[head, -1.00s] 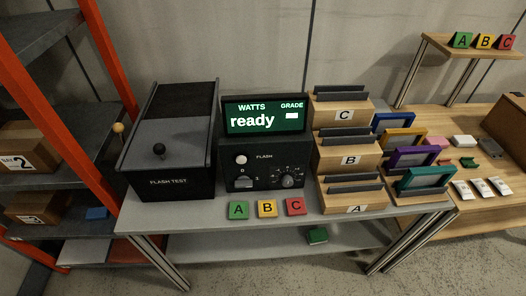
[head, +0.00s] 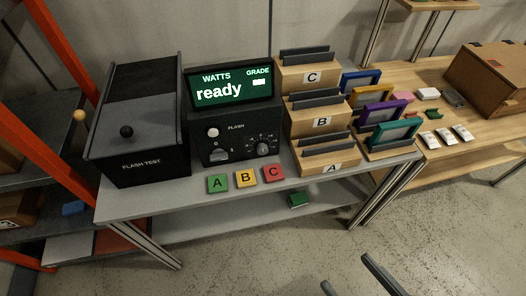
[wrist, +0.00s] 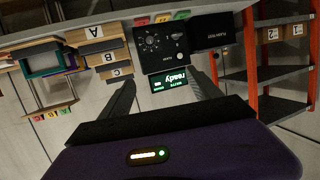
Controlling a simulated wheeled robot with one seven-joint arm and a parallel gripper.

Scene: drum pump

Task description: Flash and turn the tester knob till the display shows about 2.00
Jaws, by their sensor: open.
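The tester (head: 232,115) is a black box on the grey bench, with a green display (head: 231,90) that reads "ready" under WATTS and GRADE. Its front has a white FLASH button (head: 213,132), a switch (head: 218,154) and a round dial knob (head: 263,149) at the right. The tester also shows upside down in the wrist view (wrist: 160,45). My gripper (head: 355,288) is at the bottom edge of the head view, well in front of the bench, apart from the tester. Its fingers are spread and empty in the wrist view (wrist: 165,90).
A FLASH TEST box (head: 150,130) with a black knob stands left of the tester. Green, yellow and red A, B, C blocks (head: 245,178) lie in front. Stepped wooden racks (head: 318,122) and coloured frames (head: 380,115) stand right. Floor before the bench is clear.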

